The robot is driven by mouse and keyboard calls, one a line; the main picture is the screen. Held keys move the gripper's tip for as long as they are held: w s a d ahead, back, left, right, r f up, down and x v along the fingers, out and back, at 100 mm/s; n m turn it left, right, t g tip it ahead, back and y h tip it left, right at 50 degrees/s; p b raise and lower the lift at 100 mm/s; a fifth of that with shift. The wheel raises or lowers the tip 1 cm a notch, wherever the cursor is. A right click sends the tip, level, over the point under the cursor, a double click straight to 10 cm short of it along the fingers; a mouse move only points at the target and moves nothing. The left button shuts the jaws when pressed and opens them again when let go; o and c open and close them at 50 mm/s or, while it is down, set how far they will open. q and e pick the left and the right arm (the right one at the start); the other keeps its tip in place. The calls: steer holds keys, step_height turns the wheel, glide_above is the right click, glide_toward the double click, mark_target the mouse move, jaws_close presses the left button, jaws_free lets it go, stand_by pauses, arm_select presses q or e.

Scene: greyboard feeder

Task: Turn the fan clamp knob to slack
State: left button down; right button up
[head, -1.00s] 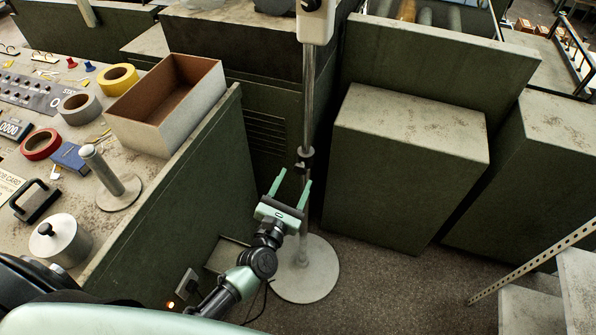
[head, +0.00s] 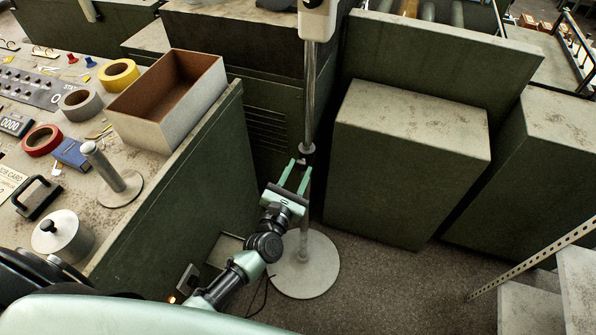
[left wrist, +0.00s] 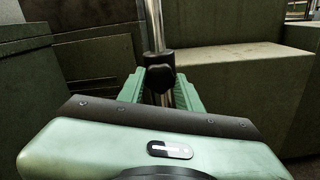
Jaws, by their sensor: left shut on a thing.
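The fan stand has a shiny upright pole (head: 310,90) rising from a round pale base (head: 305,265). A dark clamp collar (head: 307,148) sits on the pole. In the left wrist view, its dark lobed knob (left wrist: 160,77) faces me, between the green fingers. My left gripper (head: 299,165) reaches up to the collar; in the left wrist view the gripper (left wrist: 160,88) is shut on the knob. The finger contact is partly hidden. I cannot tell how far the knob is turned. My right gripper is not in view.
A bench (head: 150,215) with tape rolls, an open box (head: 165,110) and a lidded pot (head: 62,237) stands at left. Green cabinets (head: 400,165) stand right of the pole. A perforated rail (head: 530,260) is at lower right. Floor is free between base and rail.

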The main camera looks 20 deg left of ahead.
arm_select(q)
steer(key=m, duration=0.3)
steer(key=shift+m, duration=0.4)
steer(key=m, duration=0.3)
steer(key=shift+m, duration=0.3)
steer(key=m, duration=0.4)
steer(key=shift+m+p, duration=0.3)
steer(key=shift+p, duration=0.05)
steer(key=m, duration=0.4)
steer(key=shift+m+p, duration=0.3)
steer(key=shift+p, duration=0.1)
steer(key=m+p, duration=0.1)
steer(key=m, duration=0.8)
steer(key=shift+m+p, duration=0.35)
steer(key=shift+m, duration=0.05)
steer(key=shift+f+m, duration=0.1)
steer(key=shift+m, duration=1.6)
